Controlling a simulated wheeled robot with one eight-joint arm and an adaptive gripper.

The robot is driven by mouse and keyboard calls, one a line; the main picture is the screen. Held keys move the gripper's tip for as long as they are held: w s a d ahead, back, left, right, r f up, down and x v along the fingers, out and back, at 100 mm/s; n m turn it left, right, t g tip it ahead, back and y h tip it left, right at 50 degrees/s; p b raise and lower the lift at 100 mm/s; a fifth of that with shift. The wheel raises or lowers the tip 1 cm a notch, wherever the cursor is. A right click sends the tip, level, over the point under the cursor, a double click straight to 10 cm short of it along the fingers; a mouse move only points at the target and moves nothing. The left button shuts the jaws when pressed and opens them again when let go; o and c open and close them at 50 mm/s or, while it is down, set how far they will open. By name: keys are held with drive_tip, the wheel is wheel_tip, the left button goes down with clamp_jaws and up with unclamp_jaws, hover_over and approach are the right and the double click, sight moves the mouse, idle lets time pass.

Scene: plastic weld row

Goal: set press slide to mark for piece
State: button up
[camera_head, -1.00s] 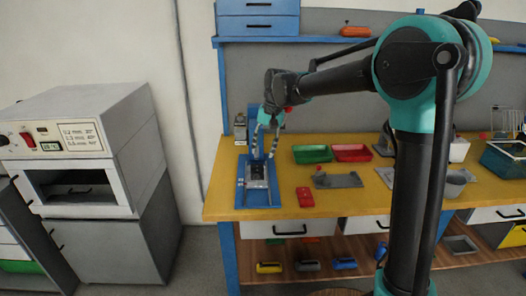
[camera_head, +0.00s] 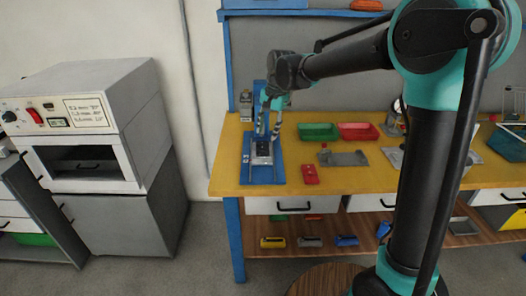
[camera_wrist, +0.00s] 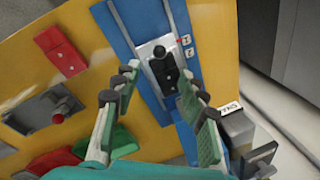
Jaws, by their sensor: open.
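The press (camera_head: 249,174) has a blue base and stands at the left end of the bench. Its black slide (camera_head: 262,148) sits on a metal plate. In the wrist view the slide (camera_wrist: 164,72) has a round black knob (camera_wrist: 160,52), with small white marked labels (camera_wrist: 186,46) beside the plate. My gripper (camera_head: 269,133) is above the press, pointing down. In the wrist view my gripper (camera_wrist: 163,95) is open, its two fingers apart on either side of the slide, with nothing between them. I cannot tell whether either finger touches the slide.
A red block (camera_head: 309,174) lies right of the press, with a grey fixture (camera_head: 348,159) beyond it. Green (camera_head: 318,132) and red (camera_head: 358,132) trays stand behind. A grey box (camera_head: 245,103) stands close to the press at the back left. The bench front is clear.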

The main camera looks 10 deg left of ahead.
drive_tip(key=f, duration=0.3)
drive_tip(key=a+f, duration=0.1)
drive_tip(key=f, duration=0.6)
drive_tip(key=shift+w+a, duration=0.35)
drive_tip(key=shift+a, duration=0.05)
drive_tip(key=shift+c, duration=0.4)
clamp_jaws()
